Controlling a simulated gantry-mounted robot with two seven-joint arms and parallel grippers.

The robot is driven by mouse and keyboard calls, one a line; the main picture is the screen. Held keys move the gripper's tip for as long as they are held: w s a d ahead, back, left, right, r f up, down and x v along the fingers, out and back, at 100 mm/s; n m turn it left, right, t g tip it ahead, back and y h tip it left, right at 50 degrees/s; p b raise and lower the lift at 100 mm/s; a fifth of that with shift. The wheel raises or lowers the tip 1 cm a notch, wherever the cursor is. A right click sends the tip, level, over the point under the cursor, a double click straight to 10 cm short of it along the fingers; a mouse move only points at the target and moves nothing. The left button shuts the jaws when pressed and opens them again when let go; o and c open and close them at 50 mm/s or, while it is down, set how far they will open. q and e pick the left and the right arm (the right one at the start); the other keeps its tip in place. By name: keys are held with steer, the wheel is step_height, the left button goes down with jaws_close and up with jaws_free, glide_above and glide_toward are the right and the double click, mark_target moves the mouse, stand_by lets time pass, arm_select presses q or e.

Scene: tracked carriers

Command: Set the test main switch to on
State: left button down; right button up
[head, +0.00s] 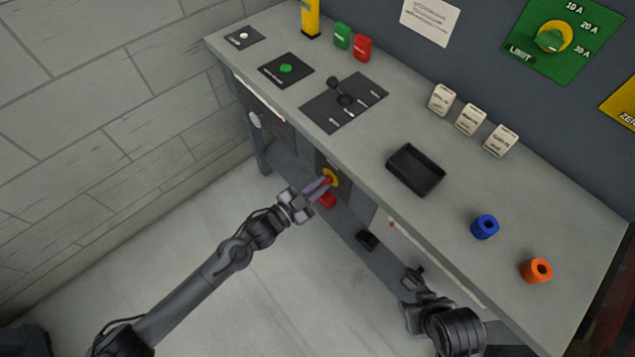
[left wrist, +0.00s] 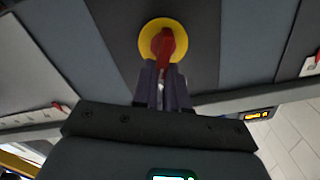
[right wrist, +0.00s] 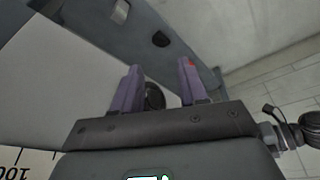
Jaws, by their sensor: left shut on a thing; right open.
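The main switch is a red handle (left wrist: 167,45) on a round yellow plate (left wrist: 150,37), set in a dark panel on the bench's front. It also shows in the head view, with its yellow plate (head: 333,178) partly covered by my gripper. My left gripper (head: 323,184) is shut on the red handle; its purple fingers (left wrist: 162,82) show on either side of the handle's lower end in the left wrist view. The handle lies roughly upright in that view. Any labels by the switch are not readable. My right gripper (right wrist: 160,72) is open and empty, near the bench's front right.
The bench top (head: 300,105) carries a lever panel (head: 362,109), a green button (head: 286,68), a black tray (head: 415,170), and blue (head: 485,227) and orange (head: 536,270) rings. The floor before the bench is clear.

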arm_select(q)
steer(key=m, duration=0.6)
steer(key=shift+s+d+f+p, duration=0.3)
steer(key=shift+f+p, duration=0.05)
steer(key=shift+f, duration=0.05)
steer(key=m, duration=0.3)
steer(key=shift+s+f+m, duration=0.1)
steer(key=shift+f+m, duration=0.25)
steer(key=shift+m, duration=0.05)
steer(key=shift+d+f+m, duration=0.1)
steer(key=shift+f+m, duration=0.1)
steer(key=shift+m, duration=1.3)
steer(key=c, duration=1.2)
jaws_free()
steer(key=shift+o, duration=0.2)
